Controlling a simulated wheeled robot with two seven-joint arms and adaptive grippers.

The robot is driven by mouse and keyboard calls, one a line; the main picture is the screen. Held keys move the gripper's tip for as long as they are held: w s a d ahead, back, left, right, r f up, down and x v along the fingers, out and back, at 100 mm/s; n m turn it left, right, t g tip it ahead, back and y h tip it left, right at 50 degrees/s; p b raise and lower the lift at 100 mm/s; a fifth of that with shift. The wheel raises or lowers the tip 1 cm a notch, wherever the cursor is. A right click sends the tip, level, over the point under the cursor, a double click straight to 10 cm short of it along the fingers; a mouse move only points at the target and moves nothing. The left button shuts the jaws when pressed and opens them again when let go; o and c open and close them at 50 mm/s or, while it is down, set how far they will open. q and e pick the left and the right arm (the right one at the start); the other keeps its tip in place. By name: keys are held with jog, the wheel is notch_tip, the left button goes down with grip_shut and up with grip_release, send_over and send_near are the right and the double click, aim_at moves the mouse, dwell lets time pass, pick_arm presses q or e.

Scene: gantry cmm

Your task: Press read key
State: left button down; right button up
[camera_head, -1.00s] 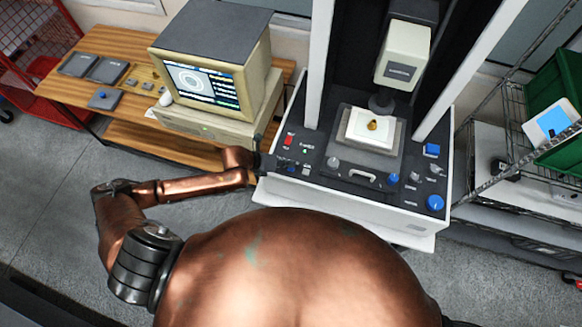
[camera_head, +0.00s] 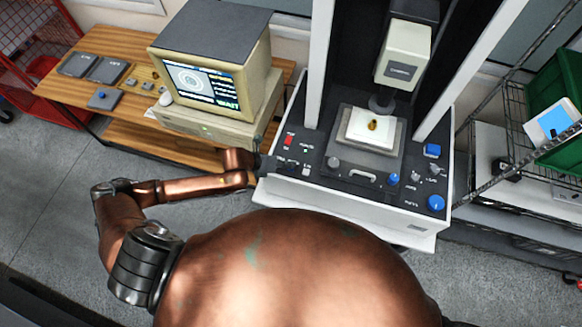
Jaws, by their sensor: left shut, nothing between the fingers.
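The measuring machine's dark control panel (camera_head: 345,183) spans the front of its white base. Its left end carries a red key (camera_head: 289,140), a small green light (camera_head: 306,151) and a small white key (camera_head: 306,171). The labels are too small to read, so I cannot tell which is the read key. My left gripper (camera_head: 284,164) is shut and empty at the panel's left end, close to the white key; contact cannot be made out. The monitor (camera_head: 205,84) shows a round figure, text lines and a green "WAIT". My right gripper is not in view.
A small gold part (camera_head: 373,124) sits on a white block (camera_head: 352,128) under the probe head (camera_head: 402,55). Blue knobs (camera_head: 436,203) are on the panel's right. A wooden table (camera_head: 135,128) stands left, a wire rack with a green bin (camera_head: 556,85) right.

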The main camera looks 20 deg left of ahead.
pick_arm(q)
jog(key=shift+f, duration=0.15)
dwell(0.3)
jog(key=shift+r+p, duration=0.7)
jog(key=shift+r, duration=0.1)
jog(key=shift+r, duration=0.15)
notch_tip(320, 180, up, 5)
jog(key=p, duration=0.4)
dwell(0.5)
